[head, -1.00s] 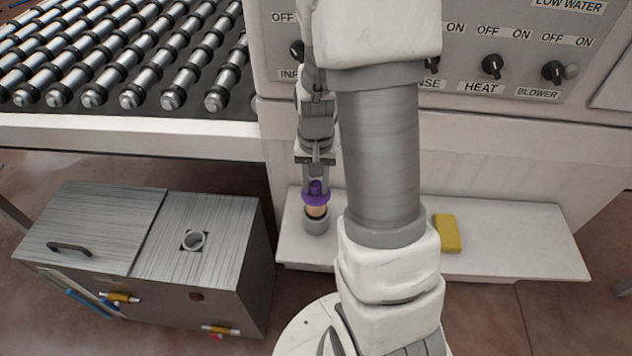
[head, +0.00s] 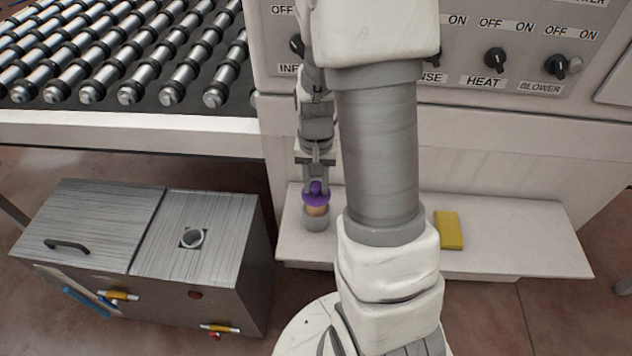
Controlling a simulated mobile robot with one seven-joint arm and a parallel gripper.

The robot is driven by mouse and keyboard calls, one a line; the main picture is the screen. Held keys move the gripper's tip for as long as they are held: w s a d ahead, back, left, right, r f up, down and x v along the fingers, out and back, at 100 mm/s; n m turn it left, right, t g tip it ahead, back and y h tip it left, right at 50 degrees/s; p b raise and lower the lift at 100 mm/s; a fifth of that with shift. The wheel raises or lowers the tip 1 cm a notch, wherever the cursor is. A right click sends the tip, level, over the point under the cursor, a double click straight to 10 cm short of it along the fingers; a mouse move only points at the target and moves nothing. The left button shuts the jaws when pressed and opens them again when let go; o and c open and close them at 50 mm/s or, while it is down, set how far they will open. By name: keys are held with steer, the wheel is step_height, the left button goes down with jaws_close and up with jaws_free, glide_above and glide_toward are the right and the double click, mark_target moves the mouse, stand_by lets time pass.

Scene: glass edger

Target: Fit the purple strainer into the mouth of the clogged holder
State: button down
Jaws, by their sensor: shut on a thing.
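The purple strainer (head: 316,199) is between the fingers of my gripper (head: 316,188), which is shut on its upper part. It is upright, with a wide purple rim. A tan part (head: 316,210) shows just under the rim; I cannot tell whether it belongs to the strainer or to what is below. Directly below stands a small grey round cup (head: 316,221) on the white shelf, probably the clogged holder. Its mouth is largely hidden by the strainer and the tan part. I cannot tell whether the strainer touches or enters the mouth.
A yellow block (head: 448,230) lies on the white shelf (head: 510,240) to the right. The roller conveyor (head: 120,60) and control panel (head: 500,45) stand above and behind.

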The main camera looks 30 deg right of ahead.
mark_target(316, 197)
steer(key=shift+f+b, duration=1.9)
steer(key=shift+f, duration=0.6)
steer(key=c, duration=0.5)
jaws_free()
steer(key=shift+r, duration=0.1)
step_height(316, 197, up, 17)
steer(key=p, duration=0.4)
steer(key=shift+r, duration=0.15)
